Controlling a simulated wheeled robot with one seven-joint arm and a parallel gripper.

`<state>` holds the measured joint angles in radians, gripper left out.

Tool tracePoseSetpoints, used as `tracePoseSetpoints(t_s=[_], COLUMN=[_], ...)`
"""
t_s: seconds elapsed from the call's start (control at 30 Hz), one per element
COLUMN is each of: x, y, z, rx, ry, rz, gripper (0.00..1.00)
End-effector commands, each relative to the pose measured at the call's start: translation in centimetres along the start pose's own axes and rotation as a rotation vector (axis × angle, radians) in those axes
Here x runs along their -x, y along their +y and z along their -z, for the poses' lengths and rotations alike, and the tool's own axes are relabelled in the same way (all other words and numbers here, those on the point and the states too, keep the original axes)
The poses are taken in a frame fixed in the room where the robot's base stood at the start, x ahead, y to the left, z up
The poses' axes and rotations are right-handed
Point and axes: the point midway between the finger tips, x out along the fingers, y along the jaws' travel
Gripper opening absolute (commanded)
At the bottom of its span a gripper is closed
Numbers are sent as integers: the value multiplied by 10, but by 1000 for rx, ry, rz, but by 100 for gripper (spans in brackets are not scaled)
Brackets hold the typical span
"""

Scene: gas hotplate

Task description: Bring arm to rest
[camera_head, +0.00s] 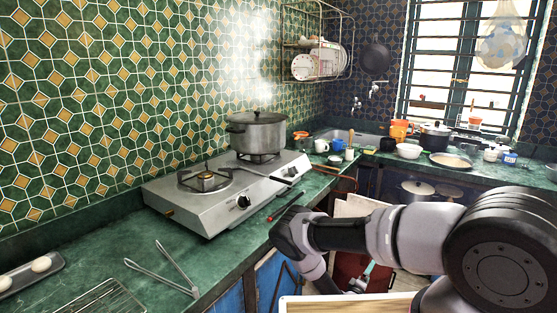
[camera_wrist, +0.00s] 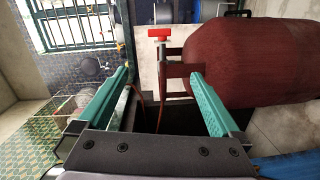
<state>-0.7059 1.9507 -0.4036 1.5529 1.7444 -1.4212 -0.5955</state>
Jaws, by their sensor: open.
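My gripper (camera_wrist: 161,75) is open in the wrist view, with two teal fingers apart and nothing held between them. In the head view my arm reaches in from the right and bends down past the counter's front edge, with a teal finger (camera_head: 366,276) showing low down. The two-burner gas hotplate (camera_head: 213,211) stands on the green counter (camera_head: 120,240), away from my gripper. A lidded steel pot (camera_head: 258,134) sits on its far burner, with pale steam above. The near burner (camera_head: 205,182) is bare.
A red gas cylinder (camera_wrist: 245,60) with a red valve knob (camera_wrist: 160,34) lies beyond my fingers; whether they touch is unclear. Tongs (camera_head: 172,266), a wire rack (camera_head: 95,300) and a tray with eggs (camera_head: 30,272) lie on the near counter. Bowls and cups crowd the far counter.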

Motion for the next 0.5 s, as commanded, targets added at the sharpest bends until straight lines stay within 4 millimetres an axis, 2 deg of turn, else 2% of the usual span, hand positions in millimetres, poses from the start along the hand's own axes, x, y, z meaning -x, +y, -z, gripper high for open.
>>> tracePoseSetpoints(t_s=[0.27, 0.37, 0.5], x=[-13, -20, -29], y=[26, 41, 77], z=[42, 63, 103], rx=[-175, -265, -441], ry=[-75, -110, -175], rz=[95, 146, 249], gripper=[100, 100, 100])
